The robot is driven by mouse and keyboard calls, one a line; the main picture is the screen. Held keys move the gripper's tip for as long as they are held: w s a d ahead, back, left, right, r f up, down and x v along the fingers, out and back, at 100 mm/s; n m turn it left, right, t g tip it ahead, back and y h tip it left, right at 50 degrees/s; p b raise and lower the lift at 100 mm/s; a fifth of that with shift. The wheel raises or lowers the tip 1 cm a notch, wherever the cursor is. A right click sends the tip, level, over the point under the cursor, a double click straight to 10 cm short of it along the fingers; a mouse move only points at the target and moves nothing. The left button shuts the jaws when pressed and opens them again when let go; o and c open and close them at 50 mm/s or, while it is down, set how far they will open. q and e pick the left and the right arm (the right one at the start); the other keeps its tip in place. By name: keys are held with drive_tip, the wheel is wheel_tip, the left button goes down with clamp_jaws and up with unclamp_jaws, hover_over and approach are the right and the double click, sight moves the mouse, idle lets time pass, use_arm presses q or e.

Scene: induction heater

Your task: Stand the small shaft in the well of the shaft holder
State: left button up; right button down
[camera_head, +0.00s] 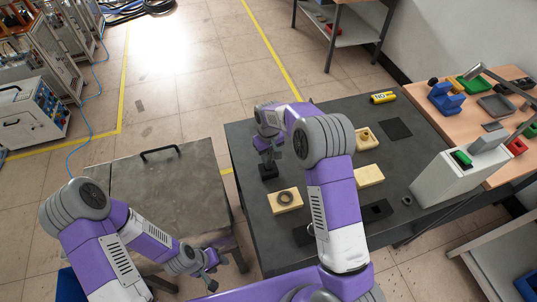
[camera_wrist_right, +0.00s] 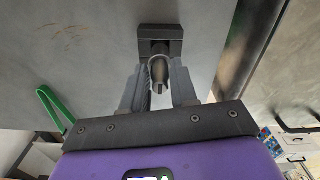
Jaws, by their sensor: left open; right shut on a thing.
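My right gripper (camera_head: 271,150) is over the left far part of the dark table, directly above a small black block (camera_head: 268,171), which looks like the shaft holder. In the right wrist view my right gripper (camera_wrist_right: 159,75) is shut on a short grey metal shaft (camera_wrist_right: 158,72). The shaft's far end reaches toward the black holder (camera_wrist_right: 161,33) just beyond the fingertips. I cannot tell whether the end is inside the well or only close to it. My left gripper (camera_head: 205,270) is open and empty, low beside the grey metal cabinet, away from the holder.
On the dark table (camera_head: 325,115) stand a pale block with a dark ring (camera_head: 285,199), other pale blocks (camera_head: 368,176), a yellow cylinder (camera_head: 382,97) and a small ring (camera_head: 407,201). A grey machine (camera_head: 460,175) stands at the right edge. The grey cabinet top (camera_head: 160,185) is mostly clear.

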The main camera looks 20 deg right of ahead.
drive_tip(key=shift+f+b, duration=1.2)
drive_tip(key=shift+f, duration=0.45)
drive_tip(key=c, duration=0.8)
unclamp_jaws()
drive_tip(key=shift+r, duration=3.8)
